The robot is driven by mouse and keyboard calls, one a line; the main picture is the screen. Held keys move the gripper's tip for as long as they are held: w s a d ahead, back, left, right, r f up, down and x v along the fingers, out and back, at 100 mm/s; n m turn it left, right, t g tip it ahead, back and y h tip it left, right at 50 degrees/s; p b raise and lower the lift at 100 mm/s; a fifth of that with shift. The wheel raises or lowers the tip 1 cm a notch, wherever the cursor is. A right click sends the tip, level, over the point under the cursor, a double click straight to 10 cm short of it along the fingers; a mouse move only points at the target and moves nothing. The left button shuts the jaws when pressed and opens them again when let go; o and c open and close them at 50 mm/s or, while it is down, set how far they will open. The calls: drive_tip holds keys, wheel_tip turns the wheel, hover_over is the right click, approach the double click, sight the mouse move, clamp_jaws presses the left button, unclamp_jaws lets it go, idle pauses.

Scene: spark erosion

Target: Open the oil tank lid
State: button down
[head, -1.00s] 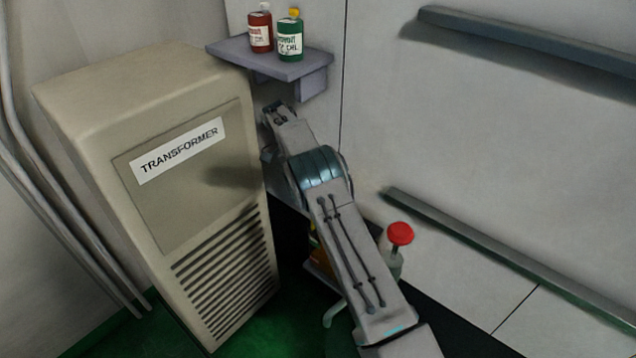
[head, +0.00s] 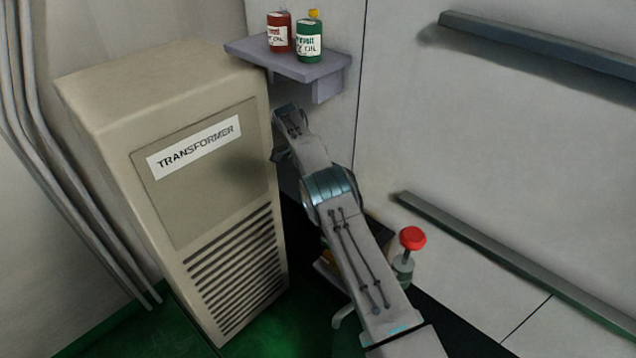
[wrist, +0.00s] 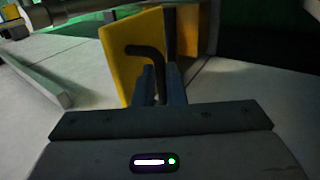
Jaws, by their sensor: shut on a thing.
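In the wrist view, a yellow panel that looks like the oil tank lid (wrist: 117,65) stands in front of my gripper (wrist: 161,80). A black bent handle (wrist: 145,50) is on its face. My gripper's two fingers are shut on this handle. The lid's angle to the tank is hard to tell. In the head view my arm covers the gripper and most of the tank; only a small orange-yellow patch shows beside my arm.
A beige transformer cabinet (head: 200,280) stands close to the left of my arm. A shelf (head: 290,68) with a red bottle (head: 279,38) and a green bottle (head: 309,45) is above. A red knob (head: 412,238) is right of my arm. Rails (head: 520,260) run along the wall.

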drive_tip(key=shift+s+f, duration=0.15)
drive_tip(key=shift+f, duration=0.3)
drive_tip(key=c, duration=1.5)
unclamp_jaws()
drive_tip(key=shift+d, duration=0.1)
drive_tip(key=shift+r, duration=0.1)
drive_tip(key=shift+r, duration=0.15)
